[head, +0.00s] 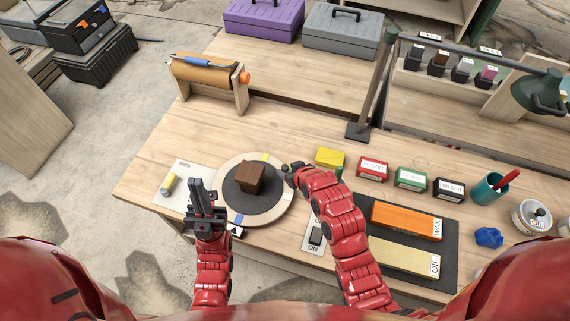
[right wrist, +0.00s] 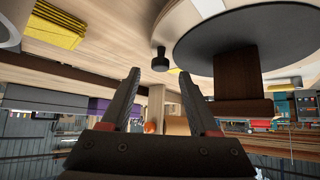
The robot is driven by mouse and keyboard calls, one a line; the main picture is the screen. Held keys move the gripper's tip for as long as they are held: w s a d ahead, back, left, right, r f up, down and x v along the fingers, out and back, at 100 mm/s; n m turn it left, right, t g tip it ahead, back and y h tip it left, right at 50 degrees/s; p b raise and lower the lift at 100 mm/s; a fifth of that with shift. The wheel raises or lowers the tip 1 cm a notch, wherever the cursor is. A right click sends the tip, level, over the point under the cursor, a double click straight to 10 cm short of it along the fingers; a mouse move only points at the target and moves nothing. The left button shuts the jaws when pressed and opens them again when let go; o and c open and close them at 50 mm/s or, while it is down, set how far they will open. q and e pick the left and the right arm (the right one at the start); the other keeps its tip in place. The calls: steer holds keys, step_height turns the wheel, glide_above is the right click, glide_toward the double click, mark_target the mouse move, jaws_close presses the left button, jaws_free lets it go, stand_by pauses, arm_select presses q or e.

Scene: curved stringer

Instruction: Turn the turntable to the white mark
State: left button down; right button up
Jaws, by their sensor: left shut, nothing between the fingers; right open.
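The turntable (head: 284,201) has a pale wooden rim and a dark round centre with a brown wooden block (head: 250,177) on it. A yellow mark shows on its far rim and a blue mark on its near rim; I cannot clearly make out a white mark. A black knob (right wrist: 160,60) stands on the pale surface in the right wrist view, between and beyond the fingers of my open right gripper (right wrist: 163,75). In the head view that gripper (head: 290,169) is at the rim's right side. My left gripper (head: 199,184) is shut and empty, left of the turntable.
A panel with a yellow-banded cylinder (head: 168,183) lies to the left. A yellow block (head: 329,157) and several labelled boxes stand to the right. A switch panel (head: 315,236) is in front. A lamp (head: 358,131) and a roll stand (head: 208,75) are behind.

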mark_target(285, 167)
steer(key=shift+p+x, duration=0.65)
steer(key=shift+x, duration=1.55)
jaws_close()
